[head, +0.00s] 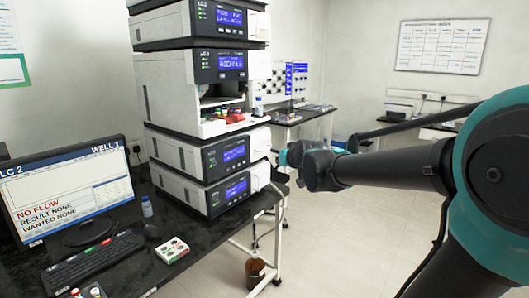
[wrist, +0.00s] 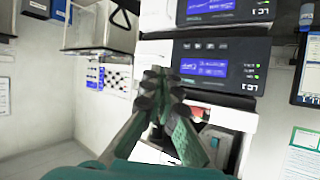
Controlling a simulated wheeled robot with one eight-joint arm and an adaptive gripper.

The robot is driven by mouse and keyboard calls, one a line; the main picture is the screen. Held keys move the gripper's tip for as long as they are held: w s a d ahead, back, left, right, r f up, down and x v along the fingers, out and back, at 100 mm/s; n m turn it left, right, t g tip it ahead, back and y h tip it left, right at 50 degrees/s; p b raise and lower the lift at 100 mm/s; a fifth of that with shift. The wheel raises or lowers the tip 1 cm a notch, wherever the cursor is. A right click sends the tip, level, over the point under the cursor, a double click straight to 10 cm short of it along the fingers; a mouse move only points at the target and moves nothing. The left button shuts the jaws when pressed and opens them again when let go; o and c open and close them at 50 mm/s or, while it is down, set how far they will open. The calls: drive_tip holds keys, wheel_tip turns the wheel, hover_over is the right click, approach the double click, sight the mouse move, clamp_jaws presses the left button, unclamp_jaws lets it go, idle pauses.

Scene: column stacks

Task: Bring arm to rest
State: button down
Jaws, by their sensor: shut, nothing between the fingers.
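My arm reaches in from the right of the head view, and its far end stops just right of the lower units of the instrument stack (head: 203,160). My gripper (wrist: 157,84) shows in the wrist view with its dark fingertips together and nothing between them. In that view it points toward the instrument stack, whose blue-screened panels (wrist: 215,68) lie behind and to the right of the fingertips. I cannot tell the exact gap between the fingers and the stack. In the head view my gripper's fingers are mostly hidden behind the end of the arm.
A brown bottle (head: 255,270) stands low beside the bench. Open floor lies right of the bench.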

drive_tip(key=s+d+f+m+g+h, duration=0.1)
drive_tip(key=s+d+f+g, duration=0.3)
drive_tip(key=s+f, duration=0.9)
drive_tip(key=s+d+f+m+g+h, duration=0.1)
drive_tip(key=s+d+f+g, duration=0.3)
drive_tip(key=s+d+f, duration=0.5)
drive_tip(key=s+f+h, duration=0.1)
drive_tip(key=s+f, duration=0.4)
drive_tip(key=s, duration=0.1)
drive_tip(key=shift+d+h, duration=0.15)
drive_tip(key=shift+h, duration=0.15)
